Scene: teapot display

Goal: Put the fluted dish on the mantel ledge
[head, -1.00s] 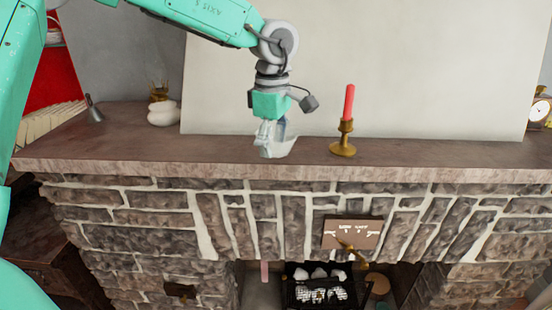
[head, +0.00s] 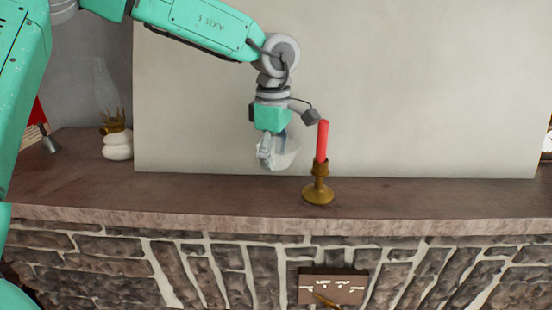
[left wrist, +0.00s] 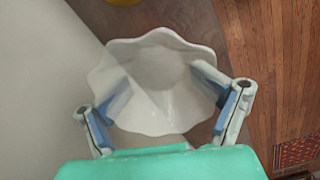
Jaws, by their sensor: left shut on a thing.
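The fluted dish (head: 287,154) is white with a wavy rim. My left gripper (head: 266,152) is shut on it, pointing down in the head view. In the left wrist view the dish (left wrist: 158,80) sits between the two blue-padded fingers of the gripper (left wrist: 168,108), its open bowl facing the camera. The mantel ledge (head: 200,198) is a long brown slab. The dish appears held a little above it, in front of the pale panel; the exact gap is hard to tell. My right gripper is not in view.
A red candle (head: 322,142) in a brass candlestick (head: 318,190) stands on the ledge just right of the dish. A white pot (head: 117,146) stands at the left. The large pale panel (head: 420,90) backs the ledge. Bare ledge lies between pot and candlestick.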

